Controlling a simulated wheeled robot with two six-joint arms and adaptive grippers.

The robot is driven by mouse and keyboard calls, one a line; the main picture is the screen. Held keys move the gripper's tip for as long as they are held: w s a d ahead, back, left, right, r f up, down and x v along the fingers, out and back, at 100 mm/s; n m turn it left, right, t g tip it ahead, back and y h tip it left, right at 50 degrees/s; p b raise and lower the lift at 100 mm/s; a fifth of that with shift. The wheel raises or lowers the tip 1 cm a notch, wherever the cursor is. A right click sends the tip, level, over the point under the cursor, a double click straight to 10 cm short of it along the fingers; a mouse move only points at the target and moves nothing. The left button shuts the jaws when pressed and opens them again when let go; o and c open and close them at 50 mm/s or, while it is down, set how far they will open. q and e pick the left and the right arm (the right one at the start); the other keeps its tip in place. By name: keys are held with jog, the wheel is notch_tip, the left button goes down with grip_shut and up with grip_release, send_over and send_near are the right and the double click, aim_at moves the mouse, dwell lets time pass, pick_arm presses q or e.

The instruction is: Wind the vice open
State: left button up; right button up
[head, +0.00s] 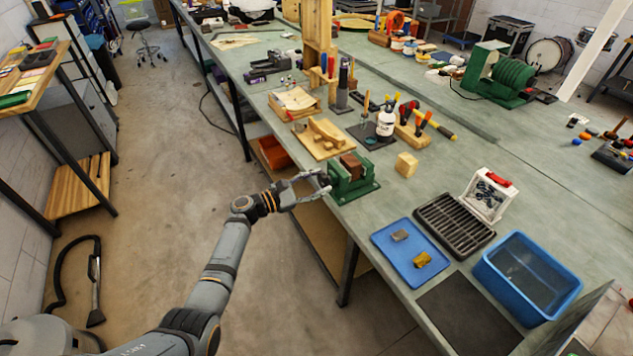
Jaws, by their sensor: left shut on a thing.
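The green vice (353,184) stands at the near left edge of the long workbench. A brown block (350,164) sits between its jaws; I cannot tell how tightly. My left gripper (322,183) reaches in from the left at the front of the vice. It is shut on the vice handle, which is small and mostly hidden by the fingers. My right gripper is not in view.
Right of the vice are a wooden block (406,165), a blue tray (391,237) with two small pieces, a black slotted rack (455,217) and a blue bin (540,268). Behind it lie a wooden board (309,147) and a white bottle (386,122). Floor left of the bench is open.

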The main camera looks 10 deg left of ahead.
pick_arm(q)
jog(key=shift+r, duration=0.15)
jog(key=o, duration=0.8)
jog(key=shift+d, duration=0.1)
jog(key=o, duration=0.4)
jog(key=shift+w+d, duration=0.1)
jog(key=shift+c, duration=0.2)
jog(key=shift+s+a+f, duration=0.2)
jog(key=shift+s+a, duration=0.05)
jog(key=shift+a, duration=0.15)
jog(key=v, duration=1.1)
jog(key=shift+a, duration=0.1)
